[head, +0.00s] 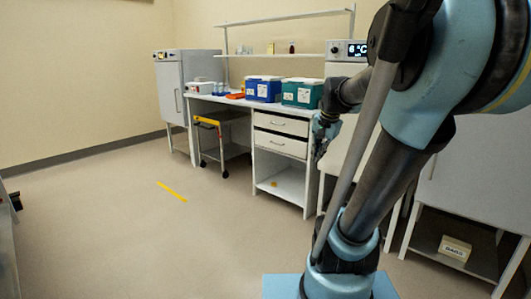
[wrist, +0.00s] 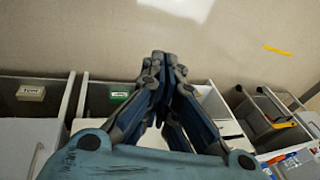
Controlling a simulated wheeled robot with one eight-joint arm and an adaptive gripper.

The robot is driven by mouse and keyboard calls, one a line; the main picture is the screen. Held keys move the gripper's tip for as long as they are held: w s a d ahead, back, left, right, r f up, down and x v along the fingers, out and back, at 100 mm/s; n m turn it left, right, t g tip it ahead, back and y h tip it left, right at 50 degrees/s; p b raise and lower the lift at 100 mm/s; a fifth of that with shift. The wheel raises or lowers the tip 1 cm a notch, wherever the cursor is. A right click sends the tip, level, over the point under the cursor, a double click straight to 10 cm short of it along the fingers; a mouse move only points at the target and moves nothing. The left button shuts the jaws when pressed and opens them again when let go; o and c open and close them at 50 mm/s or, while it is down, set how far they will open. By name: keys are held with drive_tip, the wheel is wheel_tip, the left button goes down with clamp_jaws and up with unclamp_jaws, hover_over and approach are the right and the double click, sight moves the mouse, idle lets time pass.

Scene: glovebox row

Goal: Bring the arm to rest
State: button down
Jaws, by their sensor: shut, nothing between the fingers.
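My gripper (head: 322,140) hangs in front of the right end of the white bench in the head view, partly behind my arm. In the wrist view my gripper (wrist: 163,62) fills the middle, with its fingers together and nothing between them. The fingers point over open floor. My arm is raised and takes up the right side of the head view.
A blue box (head: 263,89) and a green box (head: 302,93) stand on the white bench (head: 231,101). A box marked BAGS (head: 454,248) sits on a low shelf. The floor at left is clear around a yellow strip (head: 172,191).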

drive_tip(key=s+f+n+g+h, duration=0.1)
drive_tip(key=s+f+n, duration=0.6)
drive_tip(key=s+f, duration=0.8)
drive_tip(key=s, duration=0.3)
drive_tip(key=shift+n, duration=0.4)
